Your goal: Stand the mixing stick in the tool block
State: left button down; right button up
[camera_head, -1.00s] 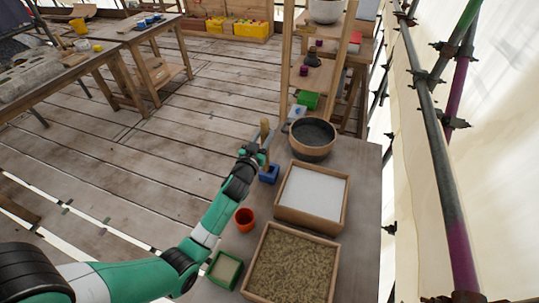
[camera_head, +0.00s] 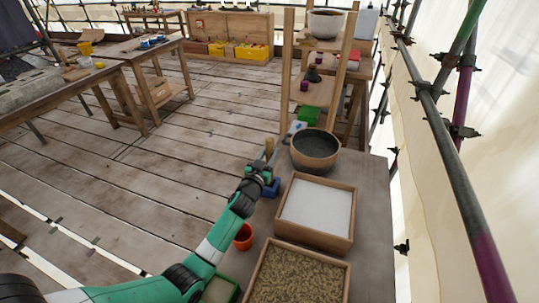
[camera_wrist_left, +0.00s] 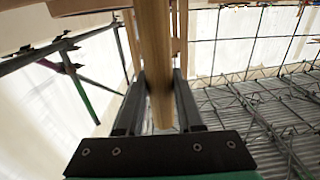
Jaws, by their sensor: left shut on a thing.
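The mixing stick (camera_head: 269,148) is a pale wooden bar, roughly upright in the head view. My left gripper (camera_head: 263,170) is shut on it, and the stick's top stands above the fingers. In the left wrist view the stick (camera_wrist_left: 155,55) runs between the two dark fingers of the gripper (camera_wrist_left: 158,100). The blue tool block (camera_head: 272,188) is on the table just below the gripper, partly covered by it. The stick's lower end is hidden, so I cannot tell whether it is in the block. My right gripper is not in view.
On the same table (camera_head: 370,190) stand a dark-filled bowl (camera_head: 314,148), a white-filled tray (camera_head: 345,239), a tray of brown grain (camera_head: 343,285) and an orange cup (camera_head: 244,237). Wooden shelf posts rise behind. Open plank floor lies left.

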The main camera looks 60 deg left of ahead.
pick_arm(q)
jog(key=c, duration=0.5)
grip_release()
jog(key=shift+c, duration=0.2)
jog(key=shift+s+d+r+p, duration=0.15)
jog(key=shift+s+p, duration=0.05)
jog(key=shift+p, duration=0.15)
jog(key=p+v, duration=0.1)
jog(key=v, duration=1)
jog(key=shift+s+d, duration=0.2)
